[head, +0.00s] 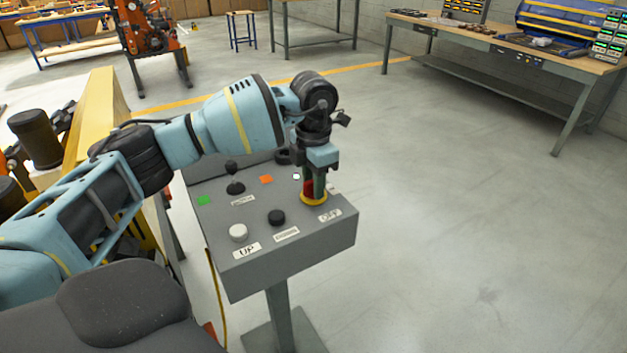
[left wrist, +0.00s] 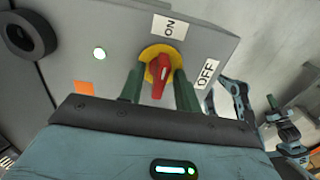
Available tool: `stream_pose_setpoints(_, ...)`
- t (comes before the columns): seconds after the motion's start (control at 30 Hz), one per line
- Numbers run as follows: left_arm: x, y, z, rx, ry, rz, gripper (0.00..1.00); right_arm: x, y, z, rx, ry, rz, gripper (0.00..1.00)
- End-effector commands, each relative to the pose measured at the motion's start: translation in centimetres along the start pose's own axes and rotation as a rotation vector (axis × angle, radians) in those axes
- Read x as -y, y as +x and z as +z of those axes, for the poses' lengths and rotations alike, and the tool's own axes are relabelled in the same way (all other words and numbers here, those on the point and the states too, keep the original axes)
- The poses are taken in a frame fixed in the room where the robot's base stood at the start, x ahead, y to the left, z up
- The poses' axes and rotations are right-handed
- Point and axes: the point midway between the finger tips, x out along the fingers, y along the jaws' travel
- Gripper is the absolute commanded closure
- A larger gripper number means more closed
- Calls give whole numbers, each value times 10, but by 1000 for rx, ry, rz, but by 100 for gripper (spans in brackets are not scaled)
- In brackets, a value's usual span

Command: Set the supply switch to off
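The supply switch is a red rotary handle (left wrist: 160,75) on a yellow round plate (left wrist: 149,51), set in a grey control panel (head: 290,258). In the left wrist view the handle lies roughly in line with the ON label (left wrist: 169,27); the OFF label (left wrist: 205,73) is to its right. My left gripper (left wrist: 158,88) reaches down over the switch with one finger on each side of the handle. A gap shows on the left; whether the right finger touches cannot be told. In the head view my left gripper (head: 316,186) partly hides the red handle (head: 308,188).
A small white lamp (left wrist: 99,53) glows. Open floor lies right of the panel.

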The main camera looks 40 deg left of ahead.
Motion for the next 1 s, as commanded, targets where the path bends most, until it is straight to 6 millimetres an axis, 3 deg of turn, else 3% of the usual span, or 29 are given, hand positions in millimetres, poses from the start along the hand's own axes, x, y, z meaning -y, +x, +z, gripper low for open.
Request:
stream_pose_setpoints(0.07,0,0,0,0,0,0,69,0,0,0,-1,0,0,100)
stream_pose_setpoints(0.3,0,0,0,1,0,0,100,0,0,-1,-1,-1,0,100)
stream_pose_setpoints(0.67,0,-2,0,2,-27,0,100,0,-2,-6,-9,-2,1,100)
stream_pose_setpoints(1.0,0,-6,0,5,-226,0,100,-1,-14,-31,-48,-7,5,100)
